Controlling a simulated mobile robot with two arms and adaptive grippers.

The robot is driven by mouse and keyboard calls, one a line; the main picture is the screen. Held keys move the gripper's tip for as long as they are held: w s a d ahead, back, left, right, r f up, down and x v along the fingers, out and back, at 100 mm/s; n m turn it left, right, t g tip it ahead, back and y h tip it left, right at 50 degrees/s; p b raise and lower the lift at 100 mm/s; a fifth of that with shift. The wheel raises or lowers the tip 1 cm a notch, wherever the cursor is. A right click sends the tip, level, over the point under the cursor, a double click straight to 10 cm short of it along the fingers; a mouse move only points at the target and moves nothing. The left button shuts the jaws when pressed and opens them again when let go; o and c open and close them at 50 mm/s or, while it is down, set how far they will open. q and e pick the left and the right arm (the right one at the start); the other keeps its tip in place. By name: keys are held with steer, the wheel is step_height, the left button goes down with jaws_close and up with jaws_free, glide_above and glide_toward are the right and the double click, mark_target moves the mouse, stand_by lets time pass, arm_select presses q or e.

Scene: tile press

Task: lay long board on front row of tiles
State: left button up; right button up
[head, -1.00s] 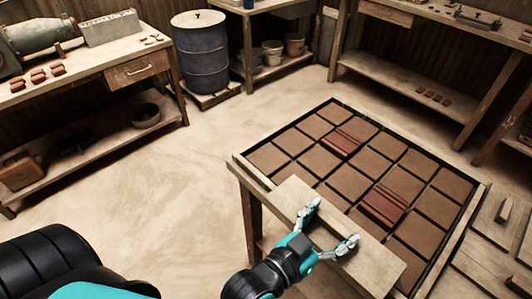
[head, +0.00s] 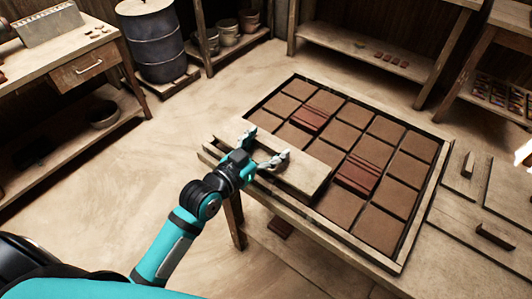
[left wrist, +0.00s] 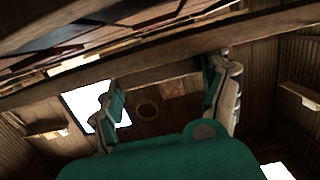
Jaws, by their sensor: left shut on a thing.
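The long board (head: 308,172) is pale wood and shows in the head view at the near left side of the tile tray. My left gripper (head: 263,148) is shut on it at its near long side. The board covers part of the front row of tiles (head: 338,206); whether it touches them I cannot tell. In the left wrist view the board (left wrist: 165,62) crosses the picture at a slant between the fingers of my left gripper (left wrist: 166,85). My right gripper is in neither view.
The tray's wooden rim (head: 428,210) surrounds brown tiles with dark red pieces (head: 310,117) among them. A side bench with wooden blocks (head: 495,236) adjoins at right. A blue barrel (head: 150,42) and shelves stand behind. Open floor lies left.

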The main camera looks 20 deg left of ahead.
mark_target(266, 153)
arm_select(q)
steer(key=shift+f, duration=1.7)
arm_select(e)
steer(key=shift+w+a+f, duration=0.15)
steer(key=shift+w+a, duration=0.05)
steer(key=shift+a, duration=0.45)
arm_select(q)
steer(key=shift+f, duration=0.1)
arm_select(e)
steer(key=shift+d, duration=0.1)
arm_select(q)
steer(key=o, duration=1.3)
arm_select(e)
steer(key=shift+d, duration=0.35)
